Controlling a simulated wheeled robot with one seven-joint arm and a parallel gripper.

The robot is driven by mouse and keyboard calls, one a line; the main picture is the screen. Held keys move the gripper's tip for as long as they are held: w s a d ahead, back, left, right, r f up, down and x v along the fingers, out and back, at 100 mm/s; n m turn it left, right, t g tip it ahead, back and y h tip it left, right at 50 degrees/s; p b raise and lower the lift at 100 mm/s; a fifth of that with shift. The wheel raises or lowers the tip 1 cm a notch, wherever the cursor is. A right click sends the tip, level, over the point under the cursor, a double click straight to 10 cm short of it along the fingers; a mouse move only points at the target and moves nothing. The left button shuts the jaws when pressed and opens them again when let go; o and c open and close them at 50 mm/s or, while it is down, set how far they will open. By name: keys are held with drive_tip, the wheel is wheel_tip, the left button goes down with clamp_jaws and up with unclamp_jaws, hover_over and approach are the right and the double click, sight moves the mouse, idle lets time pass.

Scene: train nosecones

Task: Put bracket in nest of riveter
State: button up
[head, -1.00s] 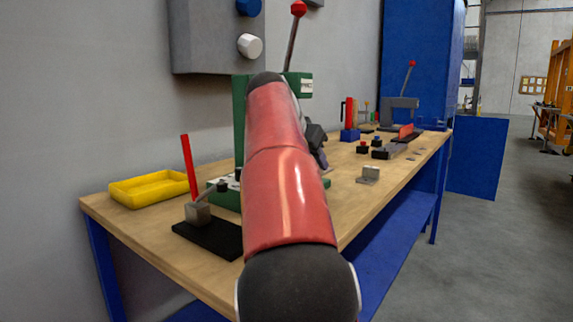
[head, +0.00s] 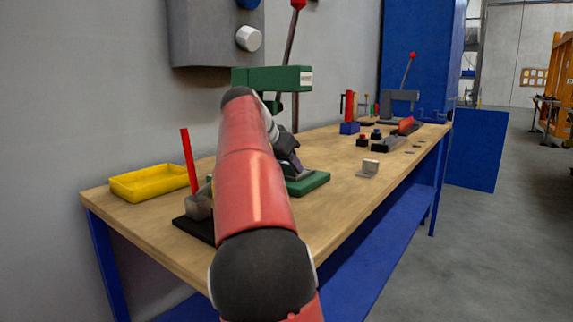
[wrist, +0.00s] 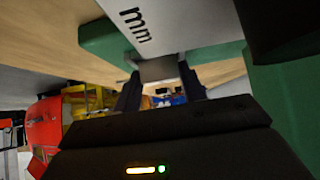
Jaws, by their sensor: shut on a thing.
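My gripper (wrist: 160,92) is shut on a small grey metal piece, the bracket (wrist: 158,70), held between its two dark fingers. In the head view my gripper (head: 289,163) is at the green press, the riveter (head: 272,78), just above its green base (head: 310,184); my arm hides part of this. In the wrist view a pale plate marked "mm" (wrist: 150,25) lies right by the bracket, with green riveter parts (wrist: 105,42) on both sides. The nest is not clearly seen, and I cannot tell whether the bracket touches it.
Another grey bracket-like piece (head: 370,168) stands on the wooden bench (head: 335,205). A yellow tray (head: 150,183) and a black fixture with a red handle (head: 186,160) are at left. Further back are a grey press (head: 400,97) and several small items. The bench's front right is mostly clear.

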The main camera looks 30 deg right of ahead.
drive_tip(key=o, duration=1.1)
drive_tip(key=shift+f, duration=0.1)
drive_tip(key=shift+c, duration=0.2)
drive_tip(key=shift+a+r, duration=0.1)
drive_tip(key=shift+r, duration=0.15)
drive_tip(key=p+v, duration=0.1)
drive_tip(key=v, duration=1)
drive_tip(key=shift+s+a+r+p, duration=0.1)
drive_tip(key=shift+a+r+p, duration=0.15)
drive_tip(key=shift+p, duration=0.15)
